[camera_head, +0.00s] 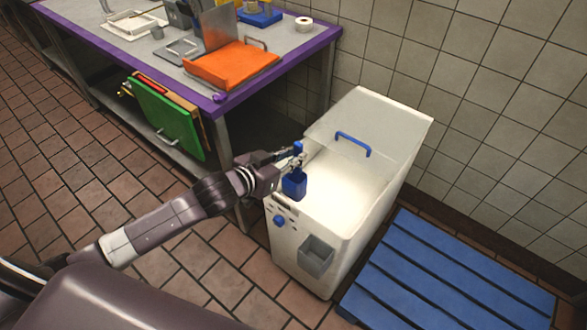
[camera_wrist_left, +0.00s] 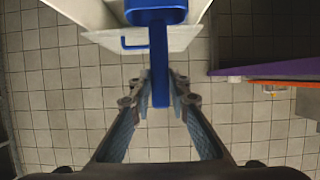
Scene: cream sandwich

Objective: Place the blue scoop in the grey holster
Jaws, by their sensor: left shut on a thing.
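The blue scoop (camera_head: 294,185) is in my left gripper (camera_head: 294,157), which is shut on its handle. The scoop hangs above the near left edge of the white bin (camera_head: 335,229), with its cup downward. In the left wrist view, the scoop's handle (camera_wrist_left: 159,80) runs between the fingers of the left gripper (camera_wrist_left: 160,92), and its cup is cut off by the top edge. The grey holster (camera_head: 316,256) is fixed to the front of the bin, below and right of the scoop, and looks empty. My right gripper is out of view.
The bin holds pale powder (camera_head: 341,178), and its clear lid has a blue handle (camera_head: 353,143). A purple-edged table (camera_head: 226,107) with an orange tray (camera_head: 231,66) stands behind left. A blue pallet (camera_head: 452,278) lies right of the bin. Tiled floor is free in front.

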